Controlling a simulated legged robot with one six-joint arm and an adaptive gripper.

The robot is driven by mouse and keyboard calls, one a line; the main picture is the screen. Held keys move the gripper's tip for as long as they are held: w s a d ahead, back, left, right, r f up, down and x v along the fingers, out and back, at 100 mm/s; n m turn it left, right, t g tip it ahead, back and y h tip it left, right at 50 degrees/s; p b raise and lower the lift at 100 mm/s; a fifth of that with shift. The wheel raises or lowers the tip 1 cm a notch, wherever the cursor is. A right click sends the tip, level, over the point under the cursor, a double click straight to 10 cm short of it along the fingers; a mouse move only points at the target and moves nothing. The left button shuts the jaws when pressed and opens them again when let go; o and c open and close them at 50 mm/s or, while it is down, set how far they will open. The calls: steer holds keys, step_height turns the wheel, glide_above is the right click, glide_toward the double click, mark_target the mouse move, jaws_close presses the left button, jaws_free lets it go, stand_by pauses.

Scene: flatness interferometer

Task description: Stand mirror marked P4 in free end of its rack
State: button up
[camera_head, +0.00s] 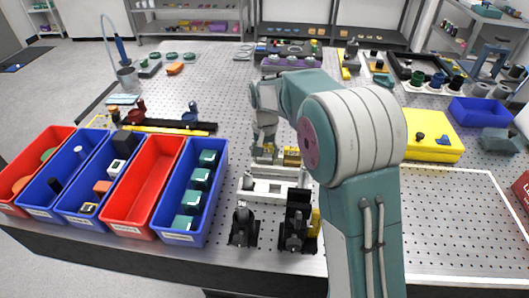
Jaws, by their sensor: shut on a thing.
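My gripper (264,150) points down over the middle front of the perforated table, just behind a white rack. It is shut on a small yellowish piece (263,157), which seems to be the mirror; it is mostly hidden and no P4 mark can be read. The low white rack (275,188) lies crosswise just in front of the gripper. Another yellow-gold piece (292,157) stands to the right of the gripper, beside my arm. I cannot tell whether the held piece touches the rack, and my arm covers the rack's right side.
Two black mounts (243,227) (295,228) stand in front of the rack. Blue (215,180) and red (151,180) bins line the left front, some with parts. A yellow block (430,148) and a blue bin (480,111) are at the right. The front right table is clear.

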steer(key=o, duration=1.2)
steer(key=shift+a+f, duration=0.1)
steer(key=shift+f, duration=0.05)
step_height(320, 180, up, 11)
steer(key=shift+r, duration=0.2)
steer(key=shift+s+r, duration=0.1)
steer(key=shift+r, duration=0.5)
steer(key=s+d+r+t, duration=0.2)
steer(key=s+d+r, duration=0.25)
steer(key=s, duration=0.35)
steer(key=s+d+f+t, duration=0.1)
steer(key=s+d, duration=0.1)
steer(key=s, duration=0.5)
steer(key=s+d+f+n+t, duration=0.1)
steer(key=s+d, duration=0.1)
steer(key=s, duration=0.5)
steer(key=s+d+f+n+t, duration=0.1)
steer(key=s+d, duration=0.1)
steer(key=s, duration=0.6)
steer(key=shift+d+t, duration=0.3)
steer(key=shift+d, duration=0.05)
